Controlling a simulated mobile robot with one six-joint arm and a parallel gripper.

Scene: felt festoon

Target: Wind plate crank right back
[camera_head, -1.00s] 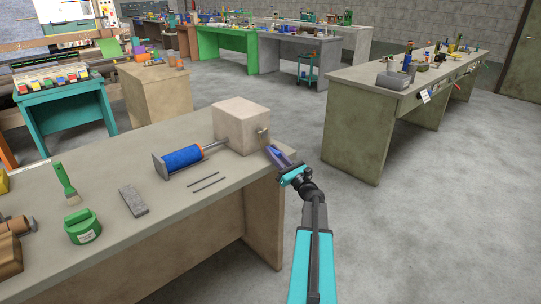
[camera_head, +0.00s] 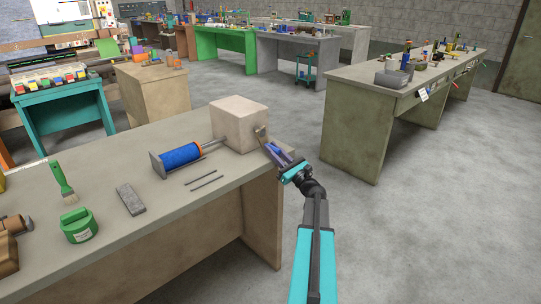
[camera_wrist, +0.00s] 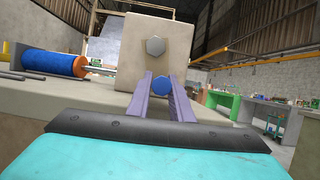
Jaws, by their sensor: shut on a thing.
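A beige box (camera_head: 238,125) stands at the right end of the near workbench. On its face, a grey hexagonal hub (camera_wrist: 155,46) shows in the wrist view. The round blue end of a crank handle (camera_wrist: 159,86) sits below the hub. A small grey crank part (camera_head: 260,132) shows beside the box in the head view. My gripper (camera_head: 272,151) is at the bench's right end, by that side of the box. Its two purple fingers (camera_wrist: 159,92) are shut on the blue handle, one on each side. The crank arm's exact angle is hard to tell.
A blue roller (camera_head: 181,156) with an orange end lies left of the box, joined by a shaft. Two thin dark rods (camera_head: 204,181), a grey block (camera_head: 131,199) and a green container (camera_head: 79,225) lie on the bench (camera_head: 170,215). The floor to the right is clear.

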